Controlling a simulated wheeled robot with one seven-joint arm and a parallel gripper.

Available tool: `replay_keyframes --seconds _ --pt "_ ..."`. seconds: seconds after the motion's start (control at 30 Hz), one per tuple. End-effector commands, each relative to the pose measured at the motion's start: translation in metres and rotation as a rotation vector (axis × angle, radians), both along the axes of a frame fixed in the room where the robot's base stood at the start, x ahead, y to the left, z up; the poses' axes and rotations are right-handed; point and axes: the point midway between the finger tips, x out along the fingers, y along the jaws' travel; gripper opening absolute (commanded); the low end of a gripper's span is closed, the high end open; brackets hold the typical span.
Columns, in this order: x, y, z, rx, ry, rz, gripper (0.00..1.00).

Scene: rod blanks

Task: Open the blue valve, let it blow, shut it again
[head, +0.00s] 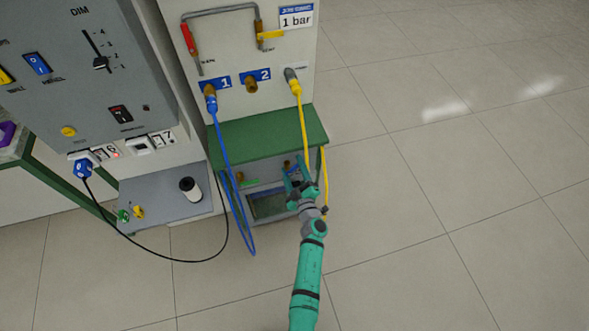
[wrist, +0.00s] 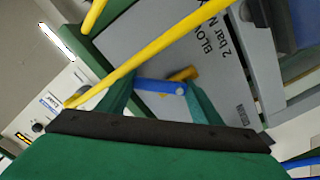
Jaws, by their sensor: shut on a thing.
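The blue valve (wrist: 160,87) shows in the wrist view as a short blue lever beside a brass-coloured fitting (wrist: 184,74). The lever lies between the two green fingers of my gripper (wrist: 161,98), which is shut on it. Whether the valve is open or shut cannot be told. In the head view my gripper (head: 297,170) reaches into the front of the green-topped stand, at its right side. The fingers mostly hide the valve there.
A yellow hose (head: 303,125) hangs from the panel past my gripper and crosses close in the wrist view (wrist: 150,50). A grey panel (wrist: 215,75) with "BLOW" and "2 bar" lettering stands behind the valve. A blue hose (head: 228,170) loops left. Floor at right is clear.

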Motion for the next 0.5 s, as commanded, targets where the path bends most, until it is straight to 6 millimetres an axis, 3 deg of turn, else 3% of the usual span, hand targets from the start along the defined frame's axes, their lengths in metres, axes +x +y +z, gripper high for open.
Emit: replay_keyframes --seconds 0.5 --pt "-0.003 0.013 0.007 -0.448 -0.148 0.003 0.37"
